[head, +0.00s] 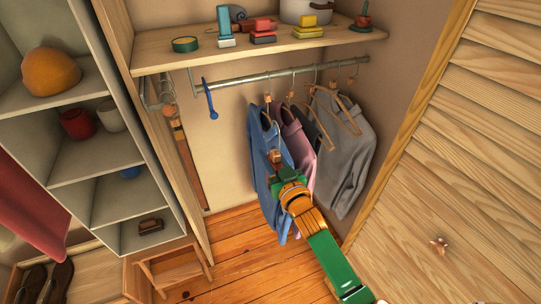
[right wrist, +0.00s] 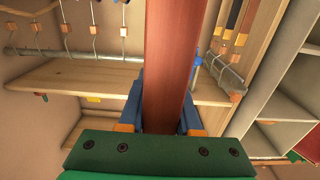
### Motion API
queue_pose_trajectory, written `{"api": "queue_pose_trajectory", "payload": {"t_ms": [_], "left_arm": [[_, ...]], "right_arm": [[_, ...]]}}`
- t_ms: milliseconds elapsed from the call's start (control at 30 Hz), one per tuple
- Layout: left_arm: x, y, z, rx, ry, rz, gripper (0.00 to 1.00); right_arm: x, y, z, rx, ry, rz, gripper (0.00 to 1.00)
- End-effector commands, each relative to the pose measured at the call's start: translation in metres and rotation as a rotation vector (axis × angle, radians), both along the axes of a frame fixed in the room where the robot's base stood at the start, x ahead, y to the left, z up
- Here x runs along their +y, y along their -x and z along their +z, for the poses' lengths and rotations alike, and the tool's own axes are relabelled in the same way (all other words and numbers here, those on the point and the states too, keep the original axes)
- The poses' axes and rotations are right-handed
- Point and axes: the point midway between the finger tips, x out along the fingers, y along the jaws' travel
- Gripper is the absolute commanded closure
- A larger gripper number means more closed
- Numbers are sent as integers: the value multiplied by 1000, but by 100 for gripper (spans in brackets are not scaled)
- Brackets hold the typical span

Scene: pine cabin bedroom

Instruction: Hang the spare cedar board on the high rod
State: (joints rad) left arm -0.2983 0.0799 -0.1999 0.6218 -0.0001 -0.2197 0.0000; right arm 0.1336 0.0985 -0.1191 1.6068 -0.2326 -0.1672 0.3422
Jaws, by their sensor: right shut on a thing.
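My right gripper (head: 275,160) is in front of the blue shirt in the head view, below the metal rod (head: 240,80). In the right wrist view the gripper (right wrist: 160,108) has its blue fingers shut on both sides of a long reddish-brown board, the cedar board (right wrist: 172,50). The board runs from between the fingers out past the top of that view. In the head view the board is mostly hidden and cannot be made out clearly. The rod also shows in the right wrist view (right wrist: 80,55). My left gripper is not in view.
A blue shirt (head: 264,150), a pink one and a grey one (head: 345,150) hang from the rod. A blue hook (head: 210,100) hangs near its left end. A loaded shelf (head: 160,57) is above. Cubbies (head: 82,170) stand left, a slatted door (head: 470,180) right.

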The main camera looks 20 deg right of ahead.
Motion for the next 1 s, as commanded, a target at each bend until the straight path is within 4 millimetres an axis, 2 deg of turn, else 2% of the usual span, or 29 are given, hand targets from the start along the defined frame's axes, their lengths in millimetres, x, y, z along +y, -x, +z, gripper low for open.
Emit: {"api": "queue_pose_trajectory", "payload": {"t_ms": [133,800,1000], "left_arm": [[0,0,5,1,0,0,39],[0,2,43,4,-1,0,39],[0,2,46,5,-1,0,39]], "right_arm": [[0,5,2,1,-1,0,100],[-5,80,2,1,-2,0,100],[-6,91,1,-1,0,-1,100]]}}
